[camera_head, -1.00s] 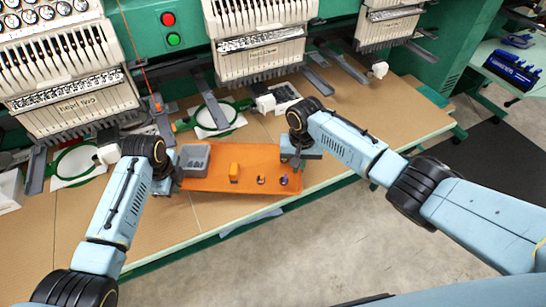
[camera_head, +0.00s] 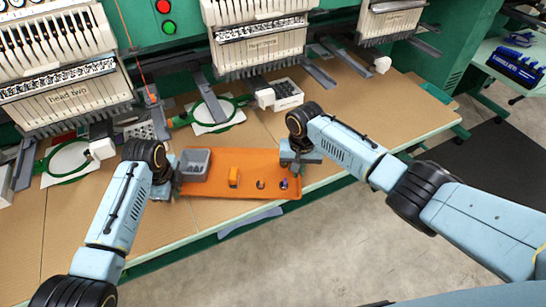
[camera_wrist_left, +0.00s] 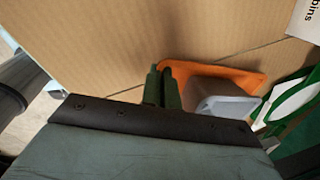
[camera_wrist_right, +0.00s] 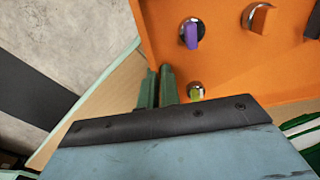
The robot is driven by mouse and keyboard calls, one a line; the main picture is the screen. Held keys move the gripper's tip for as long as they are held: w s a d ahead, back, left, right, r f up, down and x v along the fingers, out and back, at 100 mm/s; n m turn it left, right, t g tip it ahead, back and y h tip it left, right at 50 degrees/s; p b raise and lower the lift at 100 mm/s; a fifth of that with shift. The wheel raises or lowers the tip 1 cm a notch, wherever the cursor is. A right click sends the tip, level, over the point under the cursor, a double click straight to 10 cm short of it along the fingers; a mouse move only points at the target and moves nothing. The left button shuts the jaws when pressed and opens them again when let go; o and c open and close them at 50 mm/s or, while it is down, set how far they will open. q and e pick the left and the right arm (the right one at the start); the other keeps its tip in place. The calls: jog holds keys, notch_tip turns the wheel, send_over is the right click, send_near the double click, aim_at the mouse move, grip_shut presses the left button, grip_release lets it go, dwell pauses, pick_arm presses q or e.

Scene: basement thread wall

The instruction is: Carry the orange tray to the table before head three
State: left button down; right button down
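The orange tray (camera_head: 212,189) is at the front of the brown table, its front right corner out over the table's edge.
A box of dark pieces (camera_head: 286,94) stands behind the tray. The tabletop (camera_head: 385,110) is clear on the right; grey floor lies in front.

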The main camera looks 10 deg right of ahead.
pick_arm(q)
jog(key=c, duration=2.1)
grip_release()
jog(key=shift+f, duration=0.2)
pick_arm(e)
jog(key=c, duration=2)
grip_release()
jog(key=shift+f, duration=0.25)
jog(key=shift+c, duration=0.2)
pick_arm(q)
jog(key=o, duration=0.4)
jog(key=shift+r, duration=0.1)
pick_arm(e)
jog(key=o, duration=0.4)
jog(key=shift+r, duration=0.1)
jog(key=shift+r, duration=0.15)
pick_arm(q)
jog(key=r, duration=0.4)
jog(key=s+r, duration=0.1)
jog(key=r, duration=0.3)
jog(key=s+r, duration=0.1)
jog(key=r, duration=0.2)
jog(key=shift+a+r, duration=0.25)
jog(key=shift+r, duration=0.15)
pick_arm(e)
notch_tip(320, 180, up, 12)
jog(key=shift+f, duration=0.15)
